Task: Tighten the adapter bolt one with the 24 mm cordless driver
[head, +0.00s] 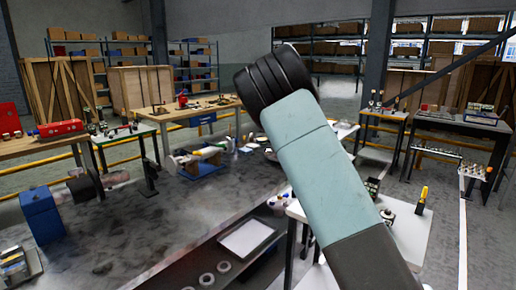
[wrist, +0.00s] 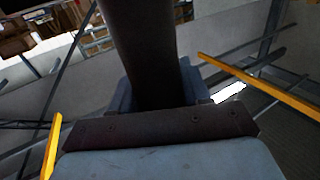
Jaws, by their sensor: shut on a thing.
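In the wrist view my gripper (wrist: 157,95) has blue-grey fingers on both sides of a thick dark shaft and is shut on it. The dark shaft (wrist: 138,45) runs up out of the picture. It may be the cordless driver, but its ends and any size mark are out of view. In the head view my arm rises across the middle to a black ribbed joint, and the gripper does not show. I cannot make out adapter bolt one in either view.
A blue block (head: 41,215) with a dark round part beside it stands at the left. A white-topped table (head: 410,235) with small parts and a yellow-black tool (head: 421,200) is at the right. Benches and shelves line the back.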

